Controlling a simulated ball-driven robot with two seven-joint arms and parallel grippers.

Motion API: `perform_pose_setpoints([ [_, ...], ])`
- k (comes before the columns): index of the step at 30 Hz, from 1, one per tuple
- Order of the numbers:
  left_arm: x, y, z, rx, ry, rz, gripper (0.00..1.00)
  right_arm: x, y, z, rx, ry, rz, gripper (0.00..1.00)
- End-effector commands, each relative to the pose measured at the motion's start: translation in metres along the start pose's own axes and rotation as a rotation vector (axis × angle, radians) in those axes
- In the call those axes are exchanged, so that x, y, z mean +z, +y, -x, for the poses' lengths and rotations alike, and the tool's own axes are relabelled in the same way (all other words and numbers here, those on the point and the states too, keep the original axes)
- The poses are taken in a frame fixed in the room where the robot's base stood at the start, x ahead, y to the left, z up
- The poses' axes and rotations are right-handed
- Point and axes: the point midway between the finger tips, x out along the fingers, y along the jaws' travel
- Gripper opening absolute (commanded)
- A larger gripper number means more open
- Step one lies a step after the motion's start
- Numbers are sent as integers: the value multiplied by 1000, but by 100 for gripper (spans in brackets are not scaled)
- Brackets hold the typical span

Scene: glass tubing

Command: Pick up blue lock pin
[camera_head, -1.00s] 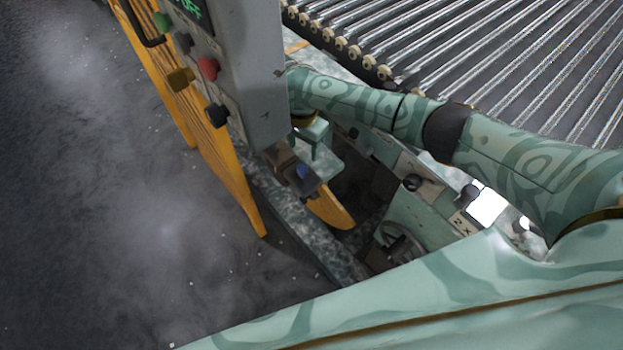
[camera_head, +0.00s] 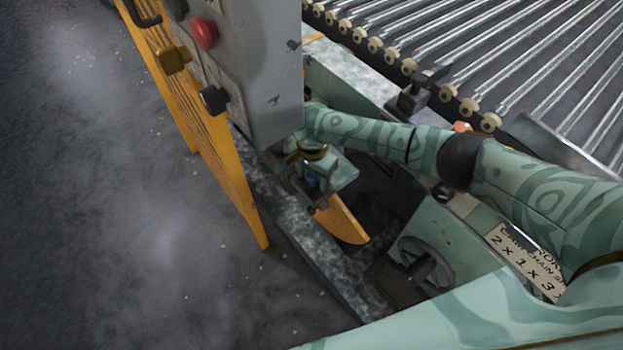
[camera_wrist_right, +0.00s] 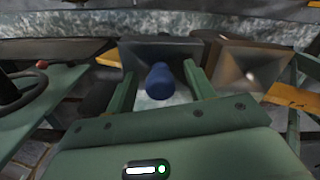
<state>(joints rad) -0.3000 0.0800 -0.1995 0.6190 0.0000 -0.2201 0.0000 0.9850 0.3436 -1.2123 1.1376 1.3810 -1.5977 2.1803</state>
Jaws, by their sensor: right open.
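The blue lock pin (camera_wrist_right: 159,82) shows in the right wrist view as a short blue rounded knob in front of a dark grey block (camera_wrist_right: 140,52). My right gripper (camera_wrist_right: 160,72) is open, with one finger on each side of the pin. I see gaps between the pin and the fingers. My left gripper is not in view.
The grey control box (camera_head: 258,70) with a red button (camera_head: 204,33) hangs close beside my right arm. A yellow slatted panel (camera_head: 205,135) stands left of it. A handwheel (camera_head: 425,265) is at lower right, a roller conveyor (camera_head: 480,50) at upper right. Dark floor lies left.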

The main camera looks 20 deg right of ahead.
Motion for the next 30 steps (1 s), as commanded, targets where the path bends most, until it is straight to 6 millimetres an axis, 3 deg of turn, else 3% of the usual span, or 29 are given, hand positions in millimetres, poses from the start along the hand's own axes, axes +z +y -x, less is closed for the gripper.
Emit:
perform_pose_setpoints([
  [1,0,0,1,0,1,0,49,0,0,1,0,0,0,54],
  [6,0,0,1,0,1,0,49,0,0,1,0,0,0,6],
  [7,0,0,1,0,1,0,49,0,0,1,0,0,0,5],
  [14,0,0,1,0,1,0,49,0,0,2,-1,0,0,5],
  [17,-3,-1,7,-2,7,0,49,0,-1,11,-3,1,0,5],
  [24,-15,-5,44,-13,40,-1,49,0,-1,68,-7,1,0,5],
  [30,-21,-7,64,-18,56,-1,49,1,-1,98,-4,1,1,5],
])
